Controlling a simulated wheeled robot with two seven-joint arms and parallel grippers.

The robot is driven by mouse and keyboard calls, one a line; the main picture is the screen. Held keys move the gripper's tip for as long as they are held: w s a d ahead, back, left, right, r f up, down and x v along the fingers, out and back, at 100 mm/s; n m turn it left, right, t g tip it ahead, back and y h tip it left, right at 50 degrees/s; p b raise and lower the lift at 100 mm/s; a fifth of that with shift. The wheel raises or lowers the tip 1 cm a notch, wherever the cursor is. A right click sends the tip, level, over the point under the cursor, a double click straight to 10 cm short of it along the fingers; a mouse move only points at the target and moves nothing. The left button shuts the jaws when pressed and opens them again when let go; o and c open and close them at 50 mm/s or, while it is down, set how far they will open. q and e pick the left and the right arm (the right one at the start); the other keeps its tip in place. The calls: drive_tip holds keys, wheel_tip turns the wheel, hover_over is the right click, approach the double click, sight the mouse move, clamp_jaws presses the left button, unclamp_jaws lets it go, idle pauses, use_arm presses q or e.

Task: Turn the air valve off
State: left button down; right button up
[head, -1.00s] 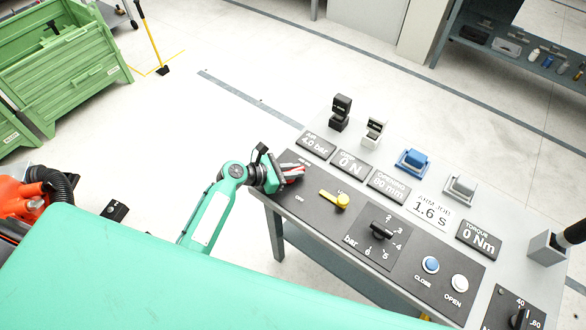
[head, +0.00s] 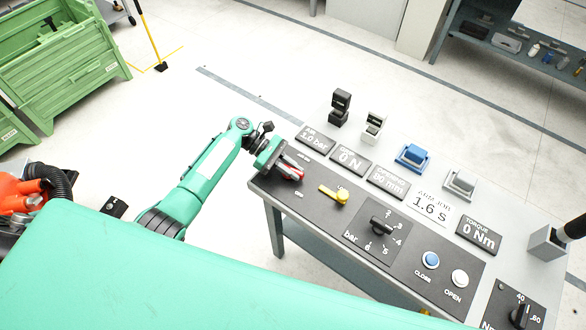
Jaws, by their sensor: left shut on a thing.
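The black control panel (head: 325,222) stands on the grey table. My right gripper is not in view.
A yellow lever (head: 335,195) sits just right of the red handle. A black bar dial (head: 381,227), a blue button (head: 430,260) and a white button (head: 460,278) lie further right. Black and white blocks stand behind. The floor left of the table is open.

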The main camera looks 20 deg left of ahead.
use_arm(q)
drive_tip(key=shift+s+m+g+y, duration=0.1)
drive_tip(key=shift+m+g+y, duration=0.3)
drive_tip(key=shift+m+g, duration=0.45)
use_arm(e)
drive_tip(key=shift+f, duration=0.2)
use_arm(q)
drive_tip(key=c, duration=1.4)
unclamp_jaws()
